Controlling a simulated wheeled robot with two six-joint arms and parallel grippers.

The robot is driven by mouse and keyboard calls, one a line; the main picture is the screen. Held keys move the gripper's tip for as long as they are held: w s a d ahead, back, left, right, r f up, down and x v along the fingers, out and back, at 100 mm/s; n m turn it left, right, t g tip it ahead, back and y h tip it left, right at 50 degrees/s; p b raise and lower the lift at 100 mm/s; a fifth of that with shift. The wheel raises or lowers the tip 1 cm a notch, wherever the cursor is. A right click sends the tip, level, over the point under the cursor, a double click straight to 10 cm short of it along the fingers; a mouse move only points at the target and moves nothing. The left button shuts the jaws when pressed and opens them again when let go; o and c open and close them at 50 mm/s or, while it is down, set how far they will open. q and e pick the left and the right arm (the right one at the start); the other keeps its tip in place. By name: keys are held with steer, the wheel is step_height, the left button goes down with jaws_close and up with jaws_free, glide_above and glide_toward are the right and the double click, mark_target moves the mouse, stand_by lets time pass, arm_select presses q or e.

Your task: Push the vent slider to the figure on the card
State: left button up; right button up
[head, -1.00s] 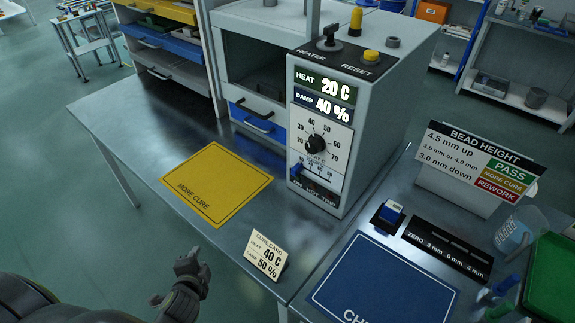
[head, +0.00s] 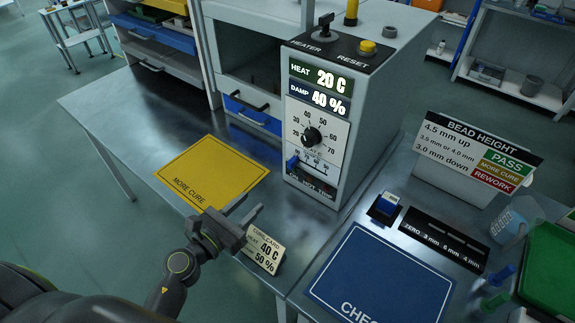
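The grey cabinet (head: 372,110) has a front panel reading HEAT 20 C and DAMP 40 %. The blue vent slider (head: 292,163) sits at the left end of its scale, low on the panel below the black dial (head: 312,137). The cure card (head: 263,251) stands at the table's front edge and reads HEAT 40 C, DAMP 50 %; my gripper covers part of its left side. My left gripper (head: 248,208) is open and empty, its two fingers apart, in front of the panel and short of the slider. My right gripper is out of view.
A yellow MORE CURE mat (head: 212,180) lies left of the cabinet. A heater switch (head: 326,27) and yellow reset button (head: 368,47) are on top. A blue mat (head: 385,285), small blue block (head: 389,202) and bead height sign (head: 475,155) are right. Bare table lies before the panel.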

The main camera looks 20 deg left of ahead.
mark_target(289, 166)
arm_select(q)
steer(key=p+x, duration=0.2)
steer(key=x, duration=1.4)
jaws_close()
